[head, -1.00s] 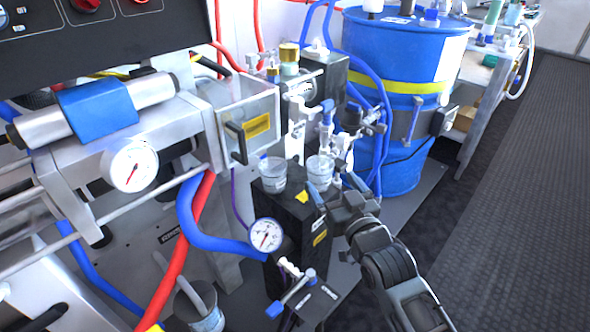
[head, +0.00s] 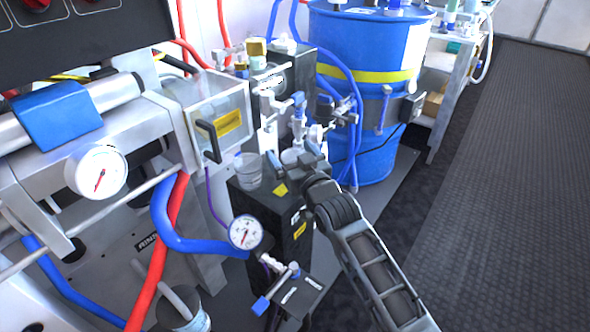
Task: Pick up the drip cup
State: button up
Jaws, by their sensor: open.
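Two clear cups stand on top of a black box-shaped unit (head: 262,208) below the valves. The left clear cup (head: 248,171) is in plain view, upright. The right clear cup (head: 291,156) is partly hidden by my gripper (head: 293,158). My gripper is open, with one finger at the left of the right cup and the other at its right. I cannot tell whether either finger touches it. I cannot tell from looks which of the two is the drip cup.
A pressure gauge (head: 245,232) and blue-handled valve (head: 261,305) sit at the unit's front. Valves and fittings (head: 298,105) rise just behind the cups. A blue drum (head: 365,90) stands behind. The dark floor (head: 480,200) at right is clear.

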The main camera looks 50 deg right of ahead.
jog(key=c, duration=1)
jog(key=shift+c, duration=0.2)
jog(key=shift+r, duration=0.4)
jog(key=r, duration=0.3)
jog(key=shift+s+a+p, duration=0.15)
jog(key=shift+s+p, duration=0.1)
jog(key=shift+p, duration=0.15)
jog(key=v, duration=1.7)
jog(key=shift+s+f, duration=0.15)
jog(key=shift+s, duration=0.1)
jog(key=shift+a, duration=0.1)
